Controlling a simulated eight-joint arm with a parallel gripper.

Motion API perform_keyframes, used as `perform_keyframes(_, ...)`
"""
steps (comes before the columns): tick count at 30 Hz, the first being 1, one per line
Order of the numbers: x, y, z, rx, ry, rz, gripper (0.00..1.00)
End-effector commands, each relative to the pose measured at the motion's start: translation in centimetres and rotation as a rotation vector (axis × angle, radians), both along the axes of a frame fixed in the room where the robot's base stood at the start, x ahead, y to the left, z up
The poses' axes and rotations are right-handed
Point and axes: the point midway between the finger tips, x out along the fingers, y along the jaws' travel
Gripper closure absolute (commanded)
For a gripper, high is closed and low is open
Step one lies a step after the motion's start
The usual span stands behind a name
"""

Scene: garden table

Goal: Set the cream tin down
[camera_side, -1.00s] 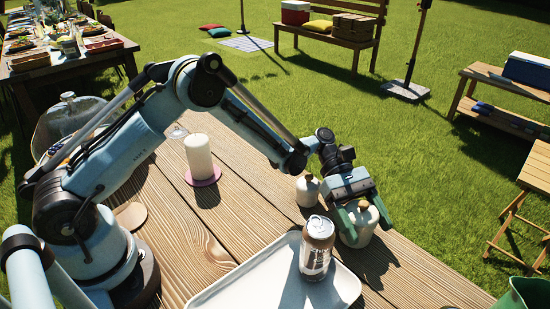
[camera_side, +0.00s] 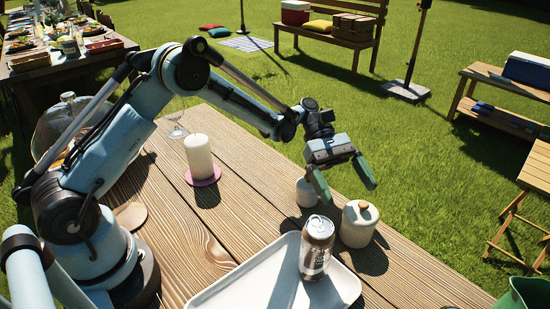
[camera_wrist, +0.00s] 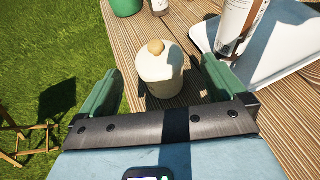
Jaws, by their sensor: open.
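The cream tin (camera_side: 359,228), a round canister with a wooden knob on its lid, stands upright on the wooden table (camera_side: 240,220), to the right of the tray. My gripper (camera_side: 351,194) is above and behind the tin, its green fingers spread and empty. In the wrist view, the tin (camera_wrist: 160,77) shows whole between and beyond the open fingers, with no finger visibly touching it.
A drinks can (camera_side: 317,250) stands on the white tray (camera_side: 262,272), left of the tin. A smaller pale container (camera_side: 305,192) is partly hidden behind one finger. A white candle (camera_side: 198,157) stands on a pink coaster (camera_side: 203,178). The table's far edge is close behind the tin.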

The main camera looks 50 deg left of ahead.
Motion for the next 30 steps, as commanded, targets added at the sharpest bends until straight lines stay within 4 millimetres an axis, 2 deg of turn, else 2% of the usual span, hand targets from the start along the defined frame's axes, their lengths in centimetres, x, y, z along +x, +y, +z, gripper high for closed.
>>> perform_keyframes(1, 0.3, 0.9, 0.4, 0.0, 0.001, 0.004, 0.02)
perform_keyframes(6, 0.9, 2.6, 1.2, 0.001, -0.001, 0.002, 0.02)
perform_keyframes(14, 0.9, 3.2, 2.8, 0.04, -0.077, 0.012, 0.02)
perform_keyframes(23, -1.4, 4.1, 6.4, 0.257, -0.449, -0.006, 0.02)
perform_keyframes(30, -4.8, 6.3, 7.9, 0.472, -0.77, -0.115, 0.02)
